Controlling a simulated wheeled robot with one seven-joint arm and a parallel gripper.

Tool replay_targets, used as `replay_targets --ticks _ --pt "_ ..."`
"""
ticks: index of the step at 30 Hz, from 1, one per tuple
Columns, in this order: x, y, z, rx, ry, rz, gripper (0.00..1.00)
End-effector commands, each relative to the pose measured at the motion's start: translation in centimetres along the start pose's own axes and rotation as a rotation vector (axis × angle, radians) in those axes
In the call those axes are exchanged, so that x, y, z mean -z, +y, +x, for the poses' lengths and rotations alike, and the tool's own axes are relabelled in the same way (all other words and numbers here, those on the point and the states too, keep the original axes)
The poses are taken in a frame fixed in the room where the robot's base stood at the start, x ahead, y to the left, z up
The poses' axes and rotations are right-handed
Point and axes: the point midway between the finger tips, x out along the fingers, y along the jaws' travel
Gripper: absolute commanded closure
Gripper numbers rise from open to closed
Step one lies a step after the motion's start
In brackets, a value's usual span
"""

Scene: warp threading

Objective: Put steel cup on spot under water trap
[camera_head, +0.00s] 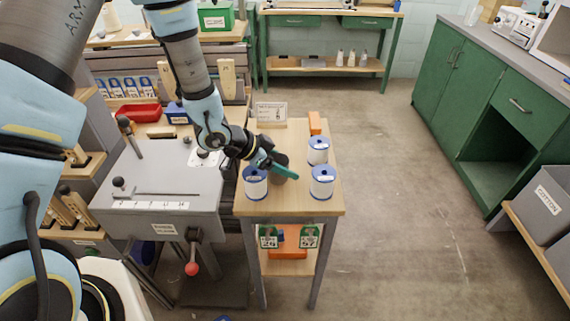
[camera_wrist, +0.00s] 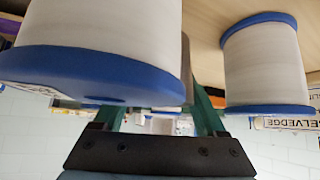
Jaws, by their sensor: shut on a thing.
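A dark grey steel cup (camera_head: 280,160) is at my gripper (camera_head: 279,171), among white spools on the small wooden table. My gripper's teal fingers are shut on the cup. In the wrist view, my gripper (camera_wrist: 160,110) is partly hidden behind a large near spool. Only a narrow grey-brown strip, probably the cup (camera_wrist: 187,70), shows beside that spool. I cannot tell whether the cup touches the tabletop. I cannot make out a water trap or a marked spot under one.
Blue-rimmed spools stand close around my gripper: left (camera_head: 255,183), right front (camera_head: 322,182) and right back (camera_head: 318,151). An orange block (camera_head: 314,123) and a small sign (camera_head: 271,112) stand at the wooden table's (camera_head: 290,207) back. A grey bench (camera_head: 150,220) adjoins on the left. Open floor lies right.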

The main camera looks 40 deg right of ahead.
Motion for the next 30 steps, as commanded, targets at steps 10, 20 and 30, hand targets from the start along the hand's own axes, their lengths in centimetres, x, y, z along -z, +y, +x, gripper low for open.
replay_targets --ticks 10,20,30 --pt "-0.2 0.0 0.2 0.000 0.000 0.000 0.14" --pt "0.0 0.0 -0.4 0.001 0.000 -0.001 0.14" --pt "0.0 -0.1 -7.0 0.004 0.001 0.000 0.14"
